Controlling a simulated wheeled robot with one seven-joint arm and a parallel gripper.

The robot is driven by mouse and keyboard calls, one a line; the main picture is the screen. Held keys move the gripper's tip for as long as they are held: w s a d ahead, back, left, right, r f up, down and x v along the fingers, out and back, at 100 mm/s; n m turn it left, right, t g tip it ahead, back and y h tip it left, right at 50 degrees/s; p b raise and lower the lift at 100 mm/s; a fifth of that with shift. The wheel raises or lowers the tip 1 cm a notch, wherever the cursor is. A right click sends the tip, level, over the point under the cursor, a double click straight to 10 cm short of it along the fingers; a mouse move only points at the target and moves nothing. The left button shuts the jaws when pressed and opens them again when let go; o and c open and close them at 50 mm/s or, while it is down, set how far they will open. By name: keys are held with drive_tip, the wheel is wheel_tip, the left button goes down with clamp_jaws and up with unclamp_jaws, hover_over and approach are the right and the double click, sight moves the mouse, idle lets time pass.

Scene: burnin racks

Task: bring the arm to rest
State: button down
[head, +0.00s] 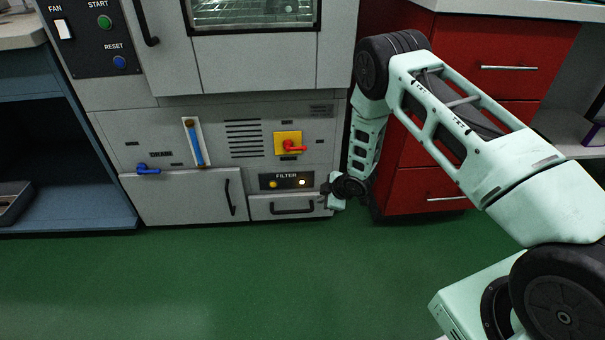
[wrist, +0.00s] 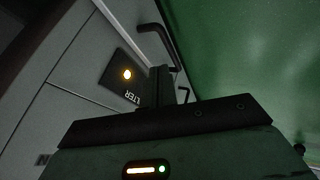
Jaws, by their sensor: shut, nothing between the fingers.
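My arm reaches in from the right in the head view, bent at the elbow, with its forearm hanging down in front of the red drawers. My gripper (head: 326,190) is low, close to the right end of the filter drawer (head: 283,206) of the grey machine. Its fingers are small there, and I cannot tell whether they touch the drawer. In the wrist view the dark gripper body fills the lower part, with the shut, empty fingers (wrist: 162,86) beyond it, near the drawer's black handle (wrist: 157,32).
The machine has a filter panel (head: 287,180) with a lit lamp, a red rotary switch (head: 292,146), a blue valve lever (head: 148,169) and a lower door (head: 185,196). Red drawers (head: 430,175) stand at right, an open blue shelf (head: 65,205) at left. The green floor (head: 230,280) is clear.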

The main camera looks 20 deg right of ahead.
drive_tip(key=s+a+r+m+g, duration=0.1)
drive_tip(key=s+a+r, duration=0.2)
drive_tip(key=a+r, duration=0.35)
drive_tip(key=s+a+r+m+g+h, duration=0.1)
drive_tip(key=s+a+r+m, duration=0.2)
drive_tip(key=r, duration=0.6)
drive_tip(key=s+a+r+g, duration=0.1)
drive_tip(key=s+a+r, duration=0.35)
drive_tip(key=r, duration=0.35)
drive_tip(key=s+a+r+m+g, duration=0.1)
drive_tip(key=s+r, duration=0.4)
drive_tip(key=s, duration=0.5)
drive_tip(key=s+r+g+h, duration=0.15)
drive_tip(key=s+r, duration=0.25)
drive_tip(key=s, duration=0.6)
drive_tip(key=s+a+r+m+g, duration=0.1)
drive_tip(key=s+r, duration=0.4)
drive_tip(key=s, duration=0.5)
wheel_tip(320, 180, up, 37)
drive_tip(key=p, duration=3.8)
drive_tip(key=shift+w, duration=0.45)
